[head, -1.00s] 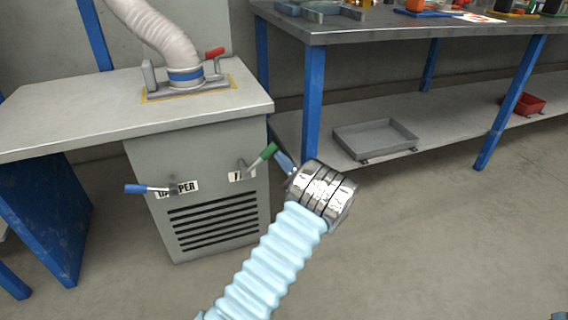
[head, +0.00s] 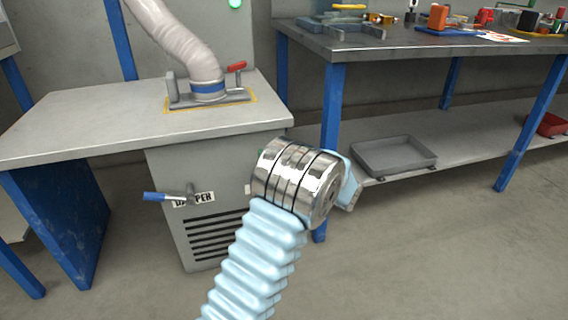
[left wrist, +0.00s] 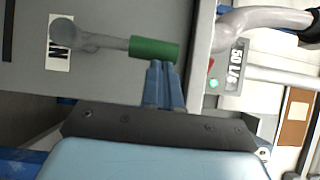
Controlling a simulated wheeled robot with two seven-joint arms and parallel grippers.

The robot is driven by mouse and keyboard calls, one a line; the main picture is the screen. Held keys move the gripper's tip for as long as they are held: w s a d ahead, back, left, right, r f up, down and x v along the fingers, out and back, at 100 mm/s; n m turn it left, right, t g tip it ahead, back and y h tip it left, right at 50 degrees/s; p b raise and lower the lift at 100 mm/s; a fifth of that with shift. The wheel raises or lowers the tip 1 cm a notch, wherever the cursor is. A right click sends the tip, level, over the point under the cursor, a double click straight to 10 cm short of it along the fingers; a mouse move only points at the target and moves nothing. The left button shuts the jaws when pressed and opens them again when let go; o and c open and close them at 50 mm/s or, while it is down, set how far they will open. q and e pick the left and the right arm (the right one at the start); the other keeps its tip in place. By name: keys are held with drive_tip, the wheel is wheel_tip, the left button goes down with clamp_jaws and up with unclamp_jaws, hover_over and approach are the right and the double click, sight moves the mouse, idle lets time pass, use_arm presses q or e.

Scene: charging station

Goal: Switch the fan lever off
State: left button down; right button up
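The fan lever has a green handle (left wrist: 154,49) on a grey arm, with its pivot on the grey cabinet front. In the left wrist view the handle extends right from the pivot, beside a white label (left wrist: 60,42) whose visible letter is "N". My left gripper (left wrist: 162,64) has its two blue fingers together, with their tips at the edge of the green handle. I cannot tell whether they touch it. In the head view my metal wrist hides the fingers and nearly all of the lever. My right gripper is not in view.
A blue-handled lever (head: 168,196) with a damper label sits left on the cabinet (head: 175,235), above its vent slots. A hose with a red-handled lever (head: 237,67) stands on the bench top (head: 60,125). A workbench with a grey tray (head: 395,155) on its lower shelf stands right.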

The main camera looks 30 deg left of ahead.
use_arm(q)
drive_tip(key=shift+s+a+r+n+h, duration=0.1)
drive_tip(key=shift+s+a+n+h, duration=0.2)
drive_tip(key=shift+n, duration=0.1)
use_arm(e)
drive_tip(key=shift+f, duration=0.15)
use_arm(q)
drive_tip(key=w+d, duration=0.1)
drive_tip(key=d, duration=1.2)
drive_tip(key=shift+w+d+p, duration=0.15)
drive_tip(key=shift+w+p, duration=0.05)
drive_tip(key=shift+p, duration=0.2)
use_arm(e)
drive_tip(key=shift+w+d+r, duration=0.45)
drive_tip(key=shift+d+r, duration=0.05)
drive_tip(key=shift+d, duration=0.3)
